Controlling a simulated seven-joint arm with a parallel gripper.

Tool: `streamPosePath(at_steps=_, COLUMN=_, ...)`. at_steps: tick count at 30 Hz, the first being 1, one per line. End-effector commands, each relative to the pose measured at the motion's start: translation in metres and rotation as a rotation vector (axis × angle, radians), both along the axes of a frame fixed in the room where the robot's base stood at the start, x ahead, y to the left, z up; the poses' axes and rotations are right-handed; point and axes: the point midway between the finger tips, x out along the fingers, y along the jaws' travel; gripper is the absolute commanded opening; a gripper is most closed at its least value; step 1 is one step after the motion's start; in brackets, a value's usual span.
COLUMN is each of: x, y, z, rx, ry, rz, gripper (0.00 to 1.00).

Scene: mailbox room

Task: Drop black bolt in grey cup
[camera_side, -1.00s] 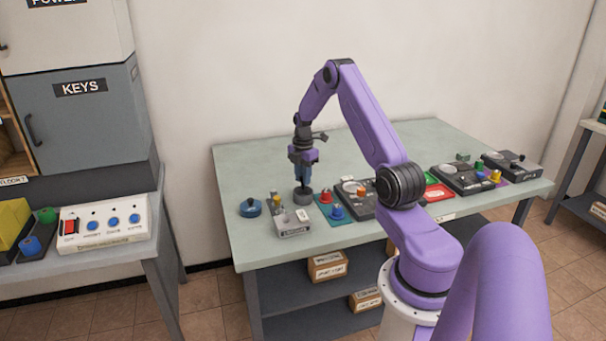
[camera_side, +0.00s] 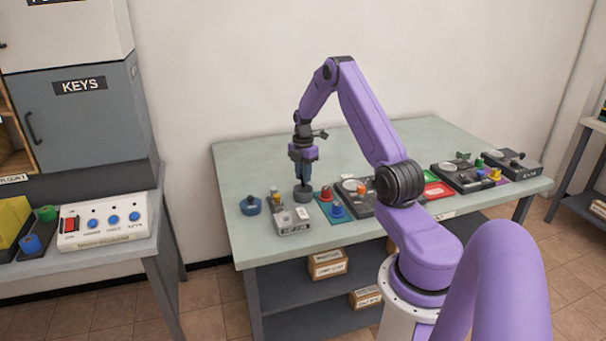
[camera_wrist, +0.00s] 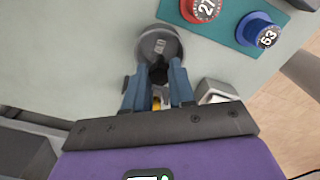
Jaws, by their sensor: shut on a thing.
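My gripper (camera_side: 303,176) points straight down over the left part of the table. In the wrist view its two blue fingers (camera_wrist: 159,90) are shut on a small black bolt (camera_wrist: 158,73). The grey cup (camera_wrist: 145,44) is round and lies right at the fingertips, with the bolt over its near part. In the side view the grey cup (camera_side: 303,195) stands directly below the fingers. I cannot tell whether the bolt's lower end is inside the cup or just above it. The bolt is hidden by the fingers in the side view.
A grey box device (camera_side: 291,222) is in front. A teal mat with a red knob (camera_side: 326,193) and a blue knob (camera_side: 337,211) is at the right. The table (camera_side: 236,168) behind is clear.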

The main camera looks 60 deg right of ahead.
Motion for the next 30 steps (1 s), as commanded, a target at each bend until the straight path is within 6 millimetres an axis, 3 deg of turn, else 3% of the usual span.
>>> streamPosePath(at_steps=30, x=0.000, y=0.000, z=-0.018, rx=0.000, ry=0.001, rz=0.000, gripper=0.00)
